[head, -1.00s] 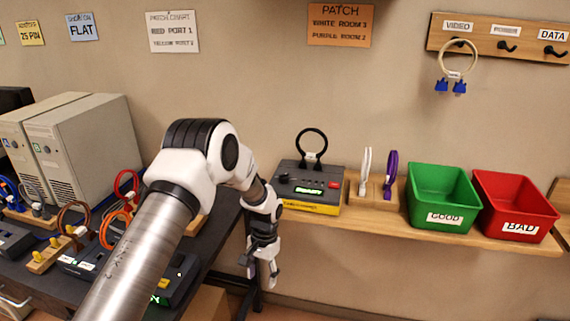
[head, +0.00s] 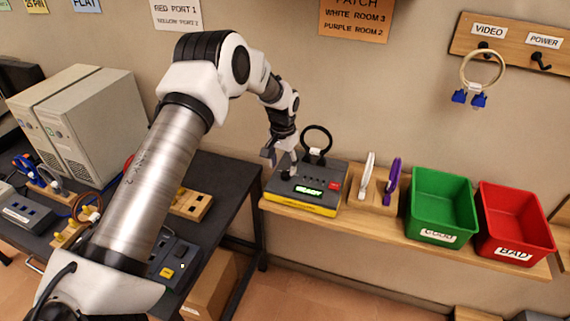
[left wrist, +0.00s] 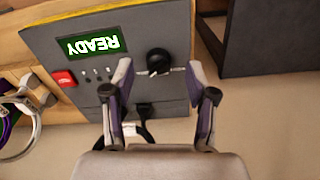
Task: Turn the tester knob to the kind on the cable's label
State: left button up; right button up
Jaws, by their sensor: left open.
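The grey tester (head: 318,178) with a yellow front edge sits on the wooden shelf, its green screen reading READY. Its round black knob (left wrist: 158,61) shows in the left wrist view with small pale marks beside it, too small to read. My left gripper (head: 280,160) is over the tester's left part. In the left wrist view my open fingers (left wrist: 159,80) point at the knob, one to either side, with nothing held. A black looped cable (head: 316,129) stands at the tester's back with a white label (head: 315,151) that I cannot read. My right gripper is out of view.
A red button (left wrist: 64,78) is on the tester. White and purple cables (head: 393,178) stand in a wooden holder to its right, then a green GOOD bin (head: 440,200) and a red BAD bin (head: 515,220). A dark table (head: 225,185) is at left.

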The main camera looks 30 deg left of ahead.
aim_at(285, 171)
pick_arm(q)
jog(key=f, duration=0.1)
jog(key=w+f, duration=0.1)
jog(key=f, duration=0.2)
jog(key=shift+w, duration=0.35)
jog(key=shift+w+f, duration=0.1)
jog(key=shift+w, duration=0.1)
jog(key=shift+s, duration=0.15)
jog(key=shift+s+r, duration=0.45)
grip_shut()
jog(key=shift+w, duration=0.1)
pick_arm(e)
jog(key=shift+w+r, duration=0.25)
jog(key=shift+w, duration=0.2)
